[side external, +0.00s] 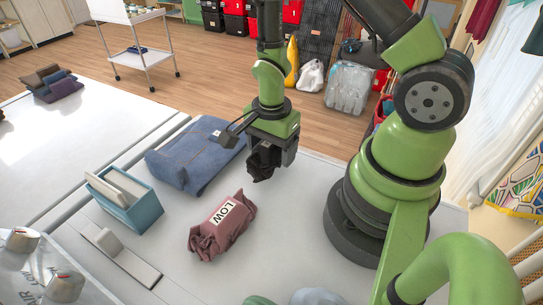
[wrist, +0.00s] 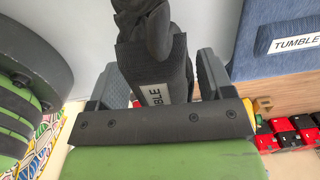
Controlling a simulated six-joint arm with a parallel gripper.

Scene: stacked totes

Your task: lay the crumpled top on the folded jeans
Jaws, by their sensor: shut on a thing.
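The folded jeans (side external: 185,158) lie flat on the pale table, left of my gripper in the side view. In the wrist view part of the jeans (wrist: 258,55) shows at the upper right, with a white TUMBLE label. My gripper (side external: 263,163) points down, right of the jeans and above the table. It is shut on a dark grey, crumpled top (wrist: 142,55), which hangs between the two fingers. In the side view the held top is small and dark, hard to tell from the gripper.
A crumpled maroon garment (side external: 205,238) labelled LOW lies in front of the jeans. A blue bin (side external: 145,212) holding pale panels stands left of it. Folded clothes (side external: 58,88) lie on the far-left table. Grey and green cloths (side external: 317,297) show at the bottom edge.

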